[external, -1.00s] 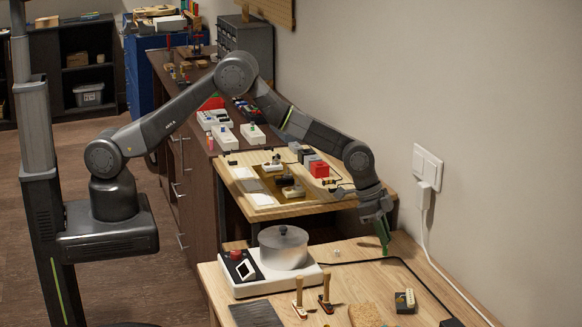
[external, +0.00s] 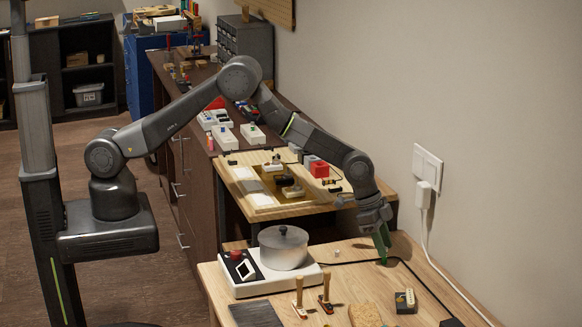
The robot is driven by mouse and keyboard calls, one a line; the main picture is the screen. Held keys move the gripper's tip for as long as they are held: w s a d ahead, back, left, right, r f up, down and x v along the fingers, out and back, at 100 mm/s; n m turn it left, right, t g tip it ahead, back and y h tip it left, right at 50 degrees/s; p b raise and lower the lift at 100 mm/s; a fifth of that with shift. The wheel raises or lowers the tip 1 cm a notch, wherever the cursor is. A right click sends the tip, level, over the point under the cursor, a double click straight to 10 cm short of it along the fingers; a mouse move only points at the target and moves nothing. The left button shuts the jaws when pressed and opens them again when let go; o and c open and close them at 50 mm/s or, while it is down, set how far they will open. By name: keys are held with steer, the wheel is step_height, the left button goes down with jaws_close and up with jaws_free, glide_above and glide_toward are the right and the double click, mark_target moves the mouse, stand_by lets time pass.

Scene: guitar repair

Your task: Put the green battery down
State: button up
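My gripper (external: 381,236) points down over the back right part of the near wooden table (external: 345,277). A green battery (external: 382,247) shows upright at its fingertips, and its lower end is at or very close to the tabletop beside a black cable. The fingers look closed around the battery, though they are small in this view. I cannot tell for sure whether the battery touches the wood.
A silver pot (external: 283,248) sits on a white hot plate (external: 270,278) to the left. Two wooden-handled tools (external: 299,296) stand in front. A black cable (external: 410,268) runs behind. The wall is close at right.

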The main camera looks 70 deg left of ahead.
steer(key=b+v, duration=0.1)
steer(key=v, duration=1.1)
steer(key=shift+b, duration=0.35)
steer(key=shift+r, duration=0.1)
